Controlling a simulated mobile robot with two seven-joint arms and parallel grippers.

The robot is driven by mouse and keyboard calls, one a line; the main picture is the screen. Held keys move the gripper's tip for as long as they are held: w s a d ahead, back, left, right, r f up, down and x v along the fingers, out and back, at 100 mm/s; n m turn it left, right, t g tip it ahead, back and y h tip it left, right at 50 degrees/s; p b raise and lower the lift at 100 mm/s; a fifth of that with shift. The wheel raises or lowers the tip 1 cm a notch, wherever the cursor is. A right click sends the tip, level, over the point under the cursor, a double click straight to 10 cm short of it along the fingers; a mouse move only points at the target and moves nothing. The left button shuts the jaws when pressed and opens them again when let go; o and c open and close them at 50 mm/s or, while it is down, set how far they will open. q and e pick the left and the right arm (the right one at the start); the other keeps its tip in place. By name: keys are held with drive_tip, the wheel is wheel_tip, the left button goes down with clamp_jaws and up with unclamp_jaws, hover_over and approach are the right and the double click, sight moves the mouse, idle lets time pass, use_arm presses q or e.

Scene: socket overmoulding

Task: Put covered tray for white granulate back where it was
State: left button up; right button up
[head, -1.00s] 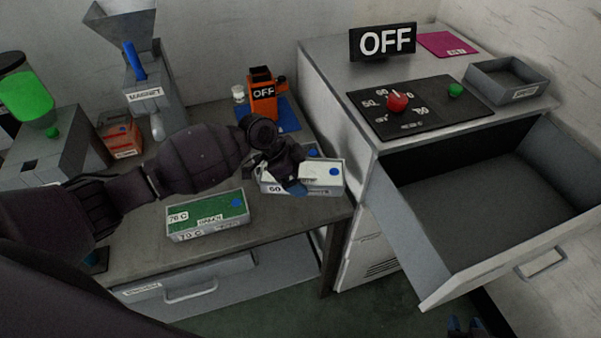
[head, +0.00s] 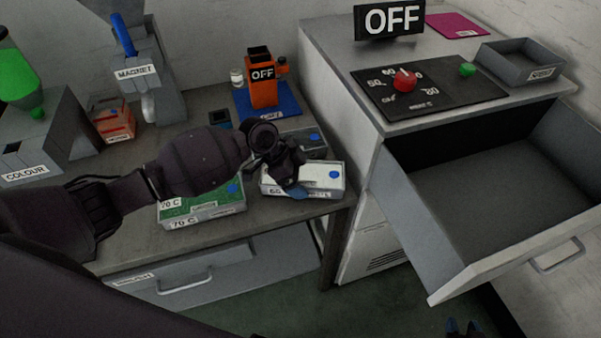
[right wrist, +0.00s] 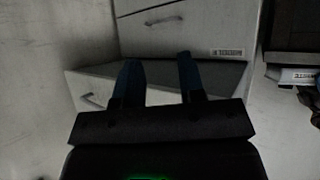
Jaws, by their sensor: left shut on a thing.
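The covered tray for white granulate (head: 330,178), a light grey tray with a white lid and a blue dot, is at the bench's right end in the head view. It appears to rest on or just over the bench top; I cannot tell exactly. My left gripper (head: 297,190) comes over it from the left and is shut on it, hiding part of its lid and front label. My right gripper (right wrist: 158,78) is open and empty in the right wrist view, in front of the drawer unit. Its blue tips also show at the bottom of the head view (head: 463,328).
A green-topped tray (head: 205,210) marked 70 C lies left of the white one, partly behind my arm. A dark tray (head: 308,140) and an orange machine (head: 263,88) stand behind. The large grey drawer (head: 500,205) is open at right. A small open tray (head: 520,65) sits on the cabinet.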

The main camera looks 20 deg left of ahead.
use_arm(q)
drive_tip(key=shift+r, duration=0.1)
use_arm(e)
drive_tip(key=shift+s, duration=0.15)
drive_tip(key=shift+s+f, duration=0.2)
drive_tip(key=shift+s, duration=0.15)
use_arm(q)
drive_tip(key=shift+f, duration=0.25)
use_arm(e)
drive_tip(key=shift+f, duration=0.1)
use_arm(q)
drive_tip(key=shift+f+b, duration=0.35)
use_arm(e)
drive_tip(key=shift+w+f, duration=0.15)
drive_tip(key=shift+w, duration=0.25)
use_arm(q)
drive_tip(key=shift+f, duration=0.15)
use_arm(e)
drive_tip(key=shift+s+f, duration=0.1)
